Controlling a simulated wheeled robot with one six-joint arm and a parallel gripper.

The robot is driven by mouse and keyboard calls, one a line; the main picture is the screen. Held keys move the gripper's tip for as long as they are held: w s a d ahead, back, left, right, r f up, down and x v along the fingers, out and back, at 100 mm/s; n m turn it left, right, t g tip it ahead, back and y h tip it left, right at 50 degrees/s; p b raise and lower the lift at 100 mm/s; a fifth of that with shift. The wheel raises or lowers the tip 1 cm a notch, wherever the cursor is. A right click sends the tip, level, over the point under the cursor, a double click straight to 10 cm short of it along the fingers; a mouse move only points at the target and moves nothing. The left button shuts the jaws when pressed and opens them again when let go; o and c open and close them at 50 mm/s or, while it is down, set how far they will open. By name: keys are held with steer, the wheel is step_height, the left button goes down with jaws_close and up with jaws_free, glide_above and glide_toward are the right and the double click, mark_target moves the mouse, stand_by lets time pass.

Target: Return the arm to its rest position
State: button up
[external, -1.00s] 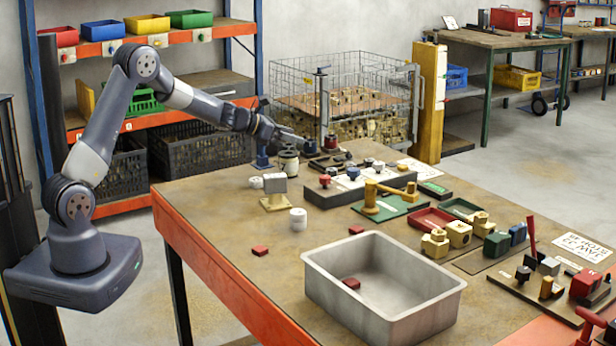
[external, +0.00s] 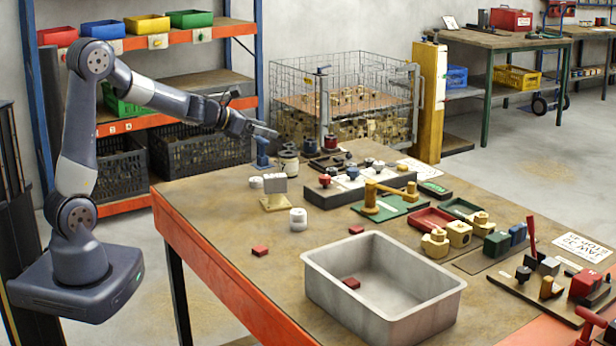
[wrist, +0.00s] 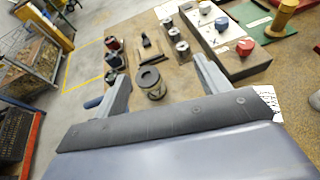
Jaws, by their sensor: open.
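My arm rises from its dark base at the left of the external view and bends at a high elbow. Its forearm slopes down to the right. My gripper (external: 268,132) is above the far left corner of the workbench (external: 215,195), in front of the wire cage. In the wrist view my gripper (wrist: 163,88) has its two grey fingers spread apart with nothing held between them. A dark round pot (wrist: 151,83) with a ring-shaped top shows below and between the fingers, on the bench.
A grey metal bin (external: 385,300) stands at the bench front, with a red block (external: 352,283) inside. Another red block (external: 260,250) lies left of it. A wire cage (external: 345,95) and an orange shelf rack (external: 165,125) stand behind. Several small fixtures crowd the bench.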

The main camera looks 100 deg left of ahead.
steer(key=s+d+f+b, duration=0.2)
steer(key=s+d, duration=0.2)
steer(key=d, duration=0.2)
steer(key=s+d+f+n+b, duration=0.1)
steer(key=s+d+f+b, duration=0.1)
steer(key=d, duration=0.4)
steer(key=s+b, duration=0.1)
steer(key=s, duration=0.1)
steer(key=shift+s+d+f+g+y+b, duration=0.3)
steer(key=shift+s+d+f+g+y, duration=0.05)
steer(key=shift+s+f+g+y, duration=0.05)
stand_by(0.9)
